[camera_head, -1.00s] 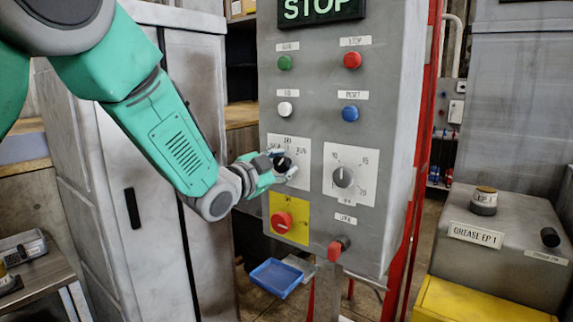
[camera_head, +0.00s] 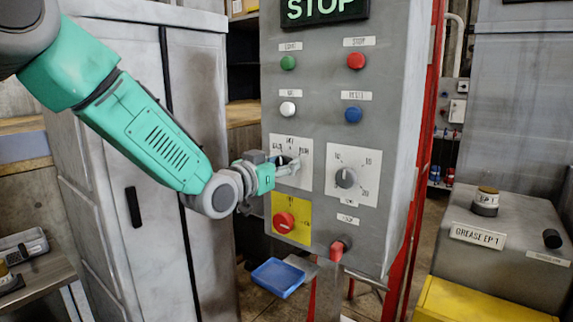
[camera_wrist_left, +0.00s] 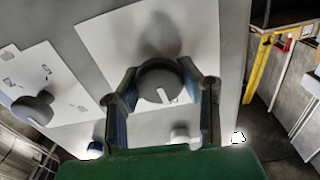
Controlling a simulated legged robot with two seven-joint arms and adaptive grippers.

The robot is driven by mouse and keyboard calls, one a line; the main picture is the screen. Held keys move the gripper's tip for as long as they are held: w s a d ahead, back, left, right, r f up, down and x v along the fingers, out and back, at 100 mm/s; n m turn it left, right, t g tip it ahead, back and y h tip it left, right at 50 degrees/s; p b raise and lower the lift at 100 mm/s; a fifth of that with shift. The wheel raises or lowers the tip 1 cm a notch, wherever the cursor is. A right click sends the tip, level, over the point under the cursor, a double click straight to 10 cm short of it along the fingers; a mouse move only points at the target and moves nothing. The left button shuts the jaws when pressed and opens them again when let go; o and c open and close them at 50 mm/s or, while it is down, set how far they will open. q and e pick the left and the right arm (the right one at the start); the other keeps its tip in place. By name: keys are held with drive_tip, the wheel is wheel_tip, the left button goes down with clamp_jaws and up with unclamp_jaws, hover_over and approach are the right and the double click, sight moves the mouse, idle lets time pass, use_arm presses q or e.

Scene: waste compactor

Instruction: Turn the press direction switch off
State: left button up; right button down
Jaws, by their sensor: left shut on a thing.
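The press direction switch is a dark round knob on a white plate (camera_head: 305,155) on the grey control panel (camera_head: 385,100). In the left wrist view the knob (camera_wrist_left: 158,82) sits between my two fingers, and its white mark points down in that picture. My left gripper (camera_head: 282,168) is shut on the knob, with one finger on each side; the wrist view shows this too (camera_wrist_left: 160,95). In the head view the fingers hide most of the knob. My right gripper is not in view.
To the right on the panel is a dial knob (camera_head: 346,178) with a number scale. Below are a red knob on a yellow plate (camera_head: 284,222) and a red lever (camera_head: 338,250). Above are green, red, white and blue buttons. A grey cabinet (camera_head: 130,130) stands at left.

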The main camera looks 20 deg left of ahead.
use_arm(q)
drive_tip(key=shift+s+f+n, duration=0.15)
drive_tip(key=shift+f+n, duration=0.15)
drive_tip(key=shift+f, duration=0.35)
drive_tip(key=o, duration=1.3)
drive_tip(key=shift+c, duration=0.2)
drive_tip(key=shift+a+r, duration=0.15)
drive_tip(key=shift+r, duration=0.05)
drive_tip(key=shift+s+r, duration=0.1)
drive_tip(key=v, duration=1.1)
drive_tip(key=shift+s+a, duration=0.25)
drive_tip(key=shift+s, duration=0.1)
